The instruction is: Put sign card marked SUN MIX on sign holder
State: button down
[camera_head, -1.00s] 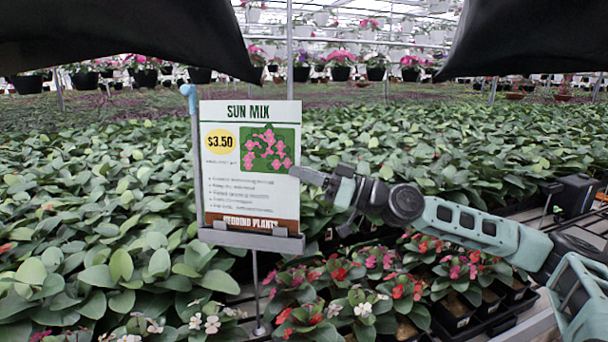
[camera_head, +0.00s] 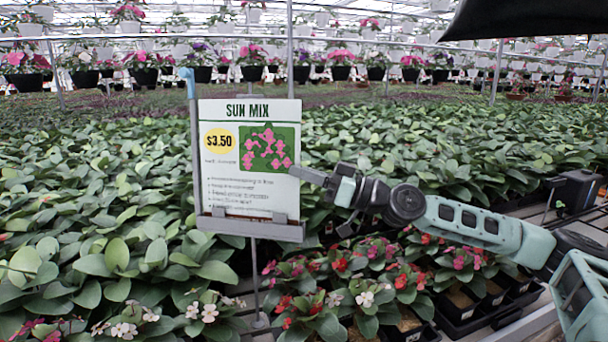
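The SUN MIX sign card (camera_head: 232,170) is a white card with a green title, a yellow $3.50 circle and a pink flower picture. It stands upright at the sign holder (camera_head: 250,228), a grey ledge on a thin post with a blue-topped upright (camera_head: 191,120) along the card's left edge. The card's lower edge is hidden behind the ledge's front lip. My gripper (camera_head: 308,176) reaches in from the right, its grey finger at the card's right edge. I cannot tell whether it is touching, or how far apart the fingers are.
Dense green plants (camera_head: 120,250) fill both sides. Trays of red, pink and white flowers (camera_head: 400,290) stand below my arm. A dark box (camera_head: 576,190) sits at the right. Hanging pots (camera_head: 340,65) line the back.

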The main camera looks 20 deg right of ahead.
dwell(0.3)
jog(key=c, duration=1.6)
grip_release()
jog(key=shift+o, duration=0.2)
jog(key=b+v, duration=0.5)
jog(key=v, duration=1.2)
jog(key=shift+d+b, duration=0.15)
jog(key=shift+b, duration=0.2)
jog(key=shift+s+f, duration=0.15)
jog(key=shift+s, duration=0.1)
